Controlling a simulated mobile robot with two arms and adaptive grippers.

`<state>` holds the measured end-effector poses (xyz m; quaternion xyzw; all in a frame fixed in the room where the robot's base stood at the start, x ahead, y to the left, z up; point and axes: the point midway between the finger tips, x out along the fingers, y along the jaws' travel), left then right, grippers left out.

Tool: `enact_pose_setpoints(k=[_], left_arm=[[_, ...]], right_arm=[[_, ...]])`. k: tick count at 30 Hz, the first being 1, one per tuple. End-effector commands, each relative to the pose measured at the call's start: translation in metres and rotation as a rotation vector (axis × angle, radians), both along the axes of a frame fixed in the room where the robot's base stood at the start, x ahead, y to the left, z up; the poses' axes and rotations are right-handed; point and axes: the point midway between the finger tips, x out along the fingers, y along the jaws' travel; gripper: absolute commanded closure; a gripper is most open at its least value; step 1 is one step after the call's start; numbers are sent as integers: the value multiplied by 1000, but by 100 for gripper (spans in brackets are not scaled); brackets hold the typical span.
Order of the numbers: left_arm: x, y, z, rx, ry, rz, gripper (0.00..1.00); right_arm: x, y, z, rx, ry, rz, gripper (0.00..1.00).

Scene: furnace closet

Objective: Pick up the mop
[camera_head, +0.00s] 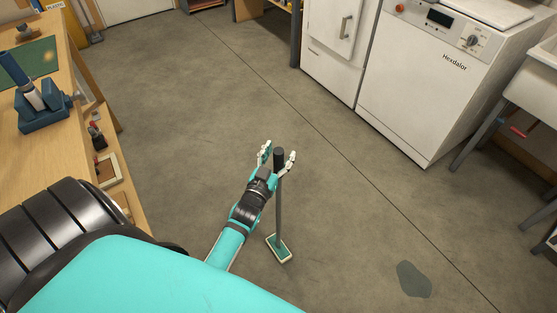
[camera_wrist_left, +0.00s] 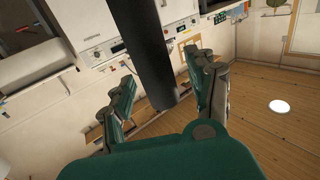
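The mop (camera_head: 279,205) stands upright on the floor, with a dark grey handle and a small flat green head (camera_head: 282,251) with a pale edge. My left gripper (camera_head: 279,152) is open near the top of the handle, one finger on either side of it. In the left wrist view the dark handle (camera_wrist_left: 148,50) reaches in from the top and ends between the spread fingers (camera_wrist_left: 160,95). Gaps show between the handle and the fingers there. My right gripper is in neither view.
A wooden workbench (camera_head: 54,111) with a blue tool stands on the left. White appliances (camera_head: 412,95) stand at the upper right, with a sink (camera_head: 532,90) beside them. A dark patch (camera_head: 414,280) lies on the floor at the lower right. The concrete floor around the mop is clear.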

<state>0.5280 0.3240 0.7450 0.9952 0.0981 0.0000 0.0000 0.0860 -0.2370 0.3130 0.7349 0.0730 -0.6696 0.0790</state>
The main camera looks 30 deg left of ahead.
Motion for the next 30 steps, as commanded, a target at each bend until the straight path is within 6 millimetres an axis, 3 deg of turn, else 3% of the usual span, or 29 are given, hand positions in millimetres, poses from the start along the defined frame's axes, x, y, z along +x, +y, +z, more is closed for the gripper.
enact_pose_setpoints(k=[2,13,30], left_arm=[[0,0,0,0,0,0,52],[0,0,0,0,0,0,100],[0,0,0,1,1,0,100]], right_arm=[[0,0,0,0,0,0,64],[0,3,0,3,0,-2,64],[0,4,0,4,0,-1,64]])
